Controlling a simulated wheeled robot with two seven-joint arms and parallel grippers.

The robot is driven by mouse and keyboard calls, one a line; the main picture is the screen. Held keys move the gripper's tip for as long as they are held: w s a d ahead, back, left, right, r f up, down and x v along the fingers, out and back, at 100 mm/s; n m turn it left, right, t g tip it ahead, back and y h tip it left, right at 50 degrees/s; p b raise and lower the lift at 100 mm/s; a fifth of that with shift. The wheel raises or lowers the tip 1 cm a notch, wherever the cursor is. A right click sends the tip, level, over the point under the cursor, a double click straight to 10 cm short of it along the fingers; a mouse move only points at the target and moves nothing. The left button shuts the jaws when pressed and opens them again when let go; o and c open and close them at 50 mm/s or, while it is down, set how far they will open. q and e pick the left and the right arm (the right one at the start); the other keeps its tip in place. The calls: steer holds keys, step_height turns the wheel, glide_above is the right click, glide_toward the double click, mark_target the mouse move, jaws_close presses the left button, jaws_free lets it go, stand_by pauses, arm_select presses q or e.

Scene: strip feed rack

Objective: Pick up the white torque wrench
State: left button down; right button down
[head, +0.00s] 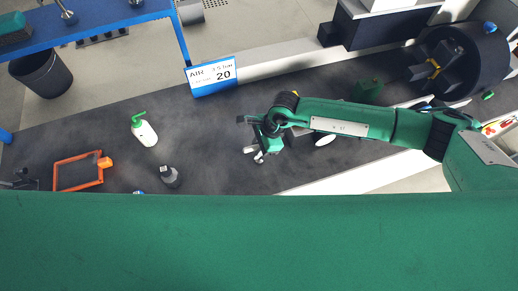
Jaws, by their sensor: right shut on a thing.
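My right gripper (261,152) points down over the dark bench, left of the middle of my green right arm. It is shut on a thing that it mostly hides. A small pale piece (249,150) shows at the jaws, and I take it for part of the white torque wrench. A white rounded piece (325,140) shows below the arm to the right; I cannot tell whether it belongs to the same wrench. I cannot tell whether the held thing touches the bench. A dark jaw-like shape (20,181) at the left edge may be my left gripper; its jaws are unclear.
A white bottle with a green top (145,131), a dark grey bottle-like item (170,177) and an orange frame (57,175) are on the bench (215,135) to the left. A blue rack with a sign (212,76) stands behind. A black drum (480,60) is at the back right.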

steer(key=shift+r+b, duration=0.3)
steer(key=shift+r, duration=0.3)
step_height(320, 180, up, 19)
steer(key=b, duration=0.6)
